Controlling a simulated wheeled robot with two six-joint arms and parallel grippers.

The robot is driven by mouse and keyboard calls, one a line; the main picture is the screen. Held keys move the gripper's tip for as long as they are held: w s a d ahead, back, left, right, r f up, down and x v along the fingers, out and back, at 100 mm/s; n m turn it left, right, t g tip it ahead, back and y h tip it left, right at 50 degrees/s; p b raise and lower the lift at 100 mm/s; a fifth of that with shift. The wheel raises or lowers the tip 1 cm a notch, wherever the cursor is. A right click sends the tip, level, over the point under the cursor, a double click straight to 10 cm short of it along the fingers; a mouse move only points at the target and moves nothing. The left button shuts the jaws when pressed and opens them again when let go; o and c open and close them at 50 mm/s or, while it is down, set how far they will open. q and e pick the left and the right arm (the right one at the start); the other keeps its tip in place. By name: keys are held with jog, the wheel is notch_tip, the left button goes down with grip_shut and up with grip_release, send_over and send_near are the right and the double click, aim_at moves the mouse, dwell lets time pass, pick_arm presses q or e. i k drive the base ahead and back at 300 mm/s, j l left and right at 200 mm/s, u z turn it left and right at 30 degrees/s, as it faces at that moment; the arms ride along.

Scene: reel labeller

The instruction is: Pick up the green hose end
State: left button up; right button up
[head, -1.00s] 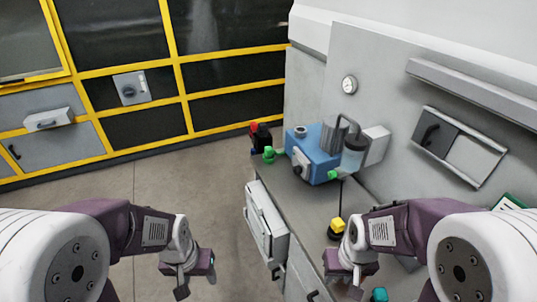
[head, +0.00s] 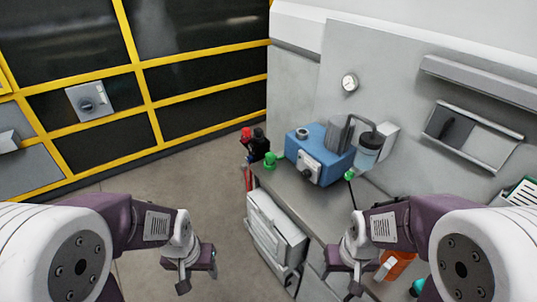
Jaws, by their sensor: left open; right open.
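Two small green parts show by the blue machine (head: 322,155) on the grey bench. One green part (head: 270,160) stands at the machine's left side, near the bench's far end. The other green part (head: 349,175) sits at its right front, below the clear canister. I cannot tell which is the hose end. My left gripper (head: 198,272) is open and empty over the floor, left of the bench. My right gripper (head: 350,275) is open and empty over the near part of the bench. Both are well short of the green parts.
The grey bench (head: 310,197) runs along a wall with a gauge (head: 349,82). A white box-like unit (head: 275,230) is on its left side. Red and black items (head: 255,142) stand past its far end. An orange bottle (head: 397,264) is beside my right gripper. Floor at left is clear.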

aim_at(270, 157)
jog(key=i+j+z, duration=0.3)
jog(key=j, duration=0.35)
jog(key=i+j+z, duration=0.35)
jog(key=j, duration=0.4)
jog(key=i+j+z, duration=0.15)
jog(key=j, duration=0.25)
jog(key=i+j+z, duration=0.15)
jog(key=j, duration=0.25)
jog(key=i+j+z, duration=0.2)
jog(key=j, duration=0.25)
jog(key=j+z, duration=0.15)
jog(key=j, duration=0.25)
jog(key=i+j+z, duration=0.45)
jog(key=j, duration=0.3)
jog(key=i+j+z, duration=0.2)
jog(key=j, duration=0.25)
